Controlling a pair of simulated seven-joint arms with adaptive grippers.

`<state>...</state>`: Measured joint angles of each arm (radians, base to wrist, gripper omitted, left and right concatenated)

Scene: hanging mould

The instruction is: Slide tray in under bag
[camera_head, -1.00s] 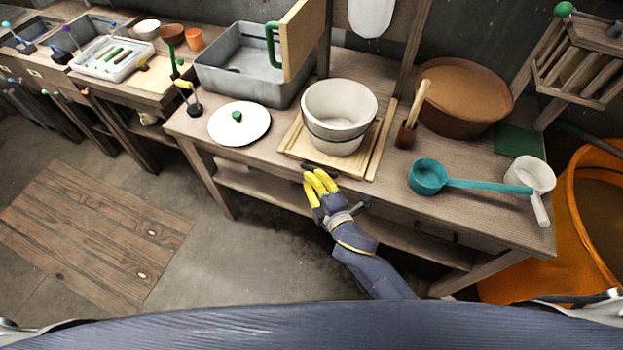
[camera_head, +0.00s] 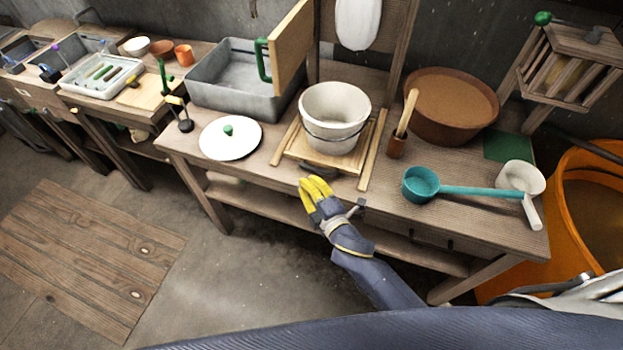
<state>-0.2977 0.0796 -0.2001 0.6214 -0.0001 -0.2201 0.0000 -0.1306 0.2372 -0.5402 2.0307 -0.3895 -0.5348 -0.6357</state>
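A pale wooden tray (camera_head: 298,150) lies on the workbench between two wooden rails (camera_head: 371,150). A white bucket (camera_head: 335,118) with a wire handle stands upright on it. The tray has a dark handle (camera_head: 320,173) at its front edge. A white bag (camera_head: 358,22) hangs in the wooden frame behind, above the bench; its top is cut off. My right gripper (camera_head: 316,187) has yellow fingertips and is at the bench's front edge, just in front of the tray handle. Whether it touches the handle, and whether its fingers are closed, I cannot tell. My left gripper is out of view.
A white lid (camera_head: 230,138) and a grey basin (camera_head: 236,85) are left of the tray. A brown tub (camera_head: 450,104), a holder with a wooden stick (camera_head: 397,146) and a teal ladle (camera_head: 421,184) are to the right. An orange barrel (camera_head: 590,190) stands beyond the bench.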

